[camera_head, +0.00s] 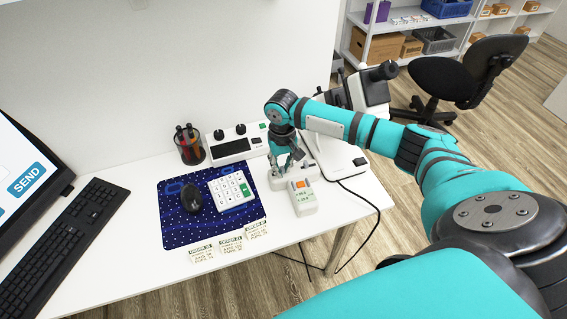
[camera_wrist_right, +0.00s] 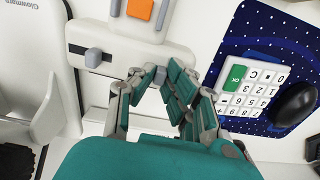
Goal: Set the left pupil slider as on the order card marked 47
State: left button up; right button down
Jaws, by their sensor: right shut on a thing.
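My right gripper (camera_head: 286,169) comes down over a white slider unit (camera_head: 275,183) near the right end of the table. In the right wrist view, my gripper (camera_wrist_right: 154,79) is shut on the left slider knob (camera_wrist_right: 161,75), a small grey block partly hidden by the fingers. The other grey knob (camera_wrist_right: 93,57) stands free on the unit, to the left in that view. The order cards (camera_head: 201,252), (camera_head: 231,245) and (camera_head: 257,231) lie along the table's front edge. Their small print is too blurred to tell surely which is marked 47. My left gripper is out of view.
A white box with an orange button (camera_head: 305,204) stands just in front of the slider unit. A blue mat (camera_head: 175,228) holds a keypad (camera_head: 230,190) and a dark mouse (camera_head: 191,198). A pen cup (camera_head: 189,146) and a microscope (camera_head: 368,90) stand behind.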

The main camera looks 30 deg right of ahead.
aim_at(283, 168)
jog(key=c, duration=1.4)
grip_release()
jog(key=shift+o, duration=0.2)
notch_tip(283, 168, up, 12)
